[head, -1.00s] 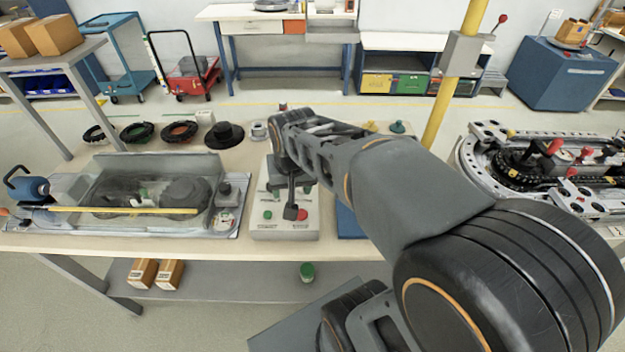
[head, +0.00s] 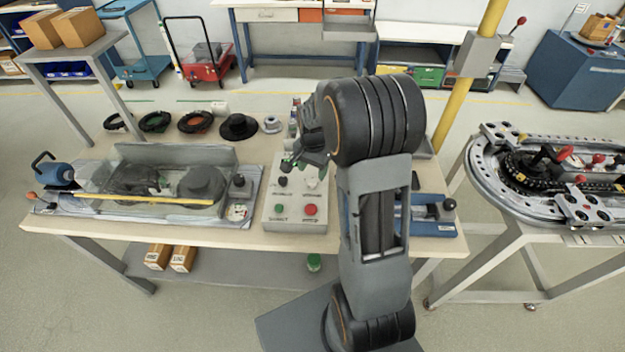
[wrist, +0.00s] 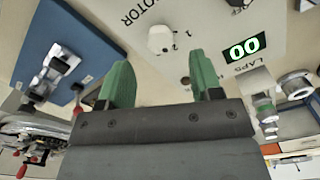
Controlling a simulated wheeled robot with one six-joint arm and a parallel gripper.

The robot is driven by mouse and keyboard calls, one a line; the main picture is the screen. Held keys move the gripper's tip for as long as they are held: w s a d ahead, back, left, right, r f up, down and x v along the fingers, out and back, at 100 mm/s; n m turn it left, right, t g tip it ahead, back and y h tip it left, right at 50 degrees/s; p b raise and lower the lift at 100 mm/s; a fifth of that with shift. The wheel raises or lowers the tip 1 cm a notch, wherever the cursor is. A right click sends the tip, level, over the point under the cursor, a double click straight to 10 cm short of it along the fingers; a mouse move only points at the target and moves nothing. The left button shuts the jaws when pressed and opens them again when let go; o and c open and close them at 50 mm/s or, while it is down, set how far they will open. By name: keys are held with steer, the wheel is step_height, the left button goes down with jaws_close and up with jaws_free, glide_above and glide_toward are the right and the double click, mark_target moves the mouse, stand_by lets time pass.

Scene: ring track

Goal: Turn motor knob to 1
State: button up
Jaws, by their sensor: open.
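The control box (head: 295,222) stands on the bench with a green and a red button at its front. Its white motor knob (wrist: 161,40) shows in the wrist view beside the word MOTOR and a small "1" mark; the direction the knob points is too small to tell. A white knob (head: 313,183) and a black knob (head: 282,181) show on the box in the head view. My gripper (wrist: 160,82), with green fingers, is open and empty. Its fingertips are apart from the motor knob, on either side of it in the wrist picture. In the head view my gripper (head: 300,160) hovers over the box's back part.
A green LAPS display (wrist: 244,48) reads 00. A clear-covered unit (head: 150,185) sits left of the box, and a blue device (head: 430,228) right of it. A yellow post (head: 462,90) rises behind. A ring track (head: 540,180) stands on the right table.

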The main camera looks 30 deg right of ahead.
mark_target(313, 180)
steer(key=shift+f, duration=2.95)
steer(key=c, duration=0.9)
